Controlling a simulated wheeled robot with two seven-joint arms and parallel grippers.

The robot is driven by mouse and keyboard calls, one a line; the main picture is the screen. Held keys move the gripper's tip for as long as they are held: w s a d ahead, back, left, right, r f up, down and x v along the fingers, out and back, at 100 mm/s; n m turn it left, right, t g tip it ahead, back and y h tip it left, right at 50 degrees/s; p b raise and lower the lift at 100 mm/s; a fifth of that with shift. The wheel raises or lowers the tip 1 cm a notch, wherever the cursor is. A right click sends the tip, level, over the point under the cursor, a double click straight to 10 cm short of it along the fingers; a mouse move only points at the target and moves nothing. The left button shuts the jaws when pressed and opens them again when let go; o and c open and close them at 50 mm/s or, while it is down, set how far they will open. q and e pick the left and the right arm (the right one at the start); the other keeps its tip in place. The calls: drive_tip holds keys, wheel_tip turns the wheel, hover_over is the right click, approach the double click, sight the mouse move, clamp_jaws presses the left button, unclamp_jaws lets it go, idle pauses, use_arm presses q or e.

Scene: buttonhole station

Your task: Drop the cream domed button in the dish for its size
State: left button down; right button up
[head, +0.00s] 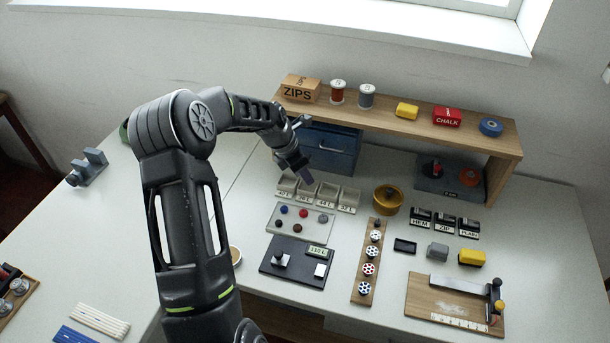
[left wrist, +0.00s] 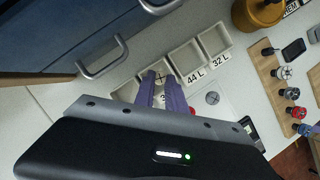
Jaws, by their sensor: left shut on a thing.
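My left gripper (head: 305,177) reaches in from the left above the row of small pale dishes. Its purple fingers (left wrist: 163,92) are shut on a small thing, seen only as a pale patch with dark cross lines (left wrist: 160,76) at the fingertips. I take this for the cream domed button; its dome is not clear. The fingertips are over the second dish from the left (head: 306,190), whose label is partly covered in the left wrist view. To its right are the 44 L dish (left wrist: 184,57) and the 32 L dish (left wrist: 214,40). Another dish (head: 286,186) is at the left end.
A blue drawer box (head: 330,148) stands close behind the dishes. A grey tray with several buttons (head: 300,220) lies in front, then a dark plate with a small display (head: 295,262). A brass pot (head: 388,199) is right of the dishes. A wooden shelf (head: 400,118) spans the back.

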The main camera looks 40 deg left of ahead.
use_arm(q)
drive_tip(key=shift+f, duration=0.5)
drive_tip(key=shift+f+b, duration=0.35)
drive_tip(key=shift+f, duration=0.15)
drive_tip(key=shift+f, duration=0.1)
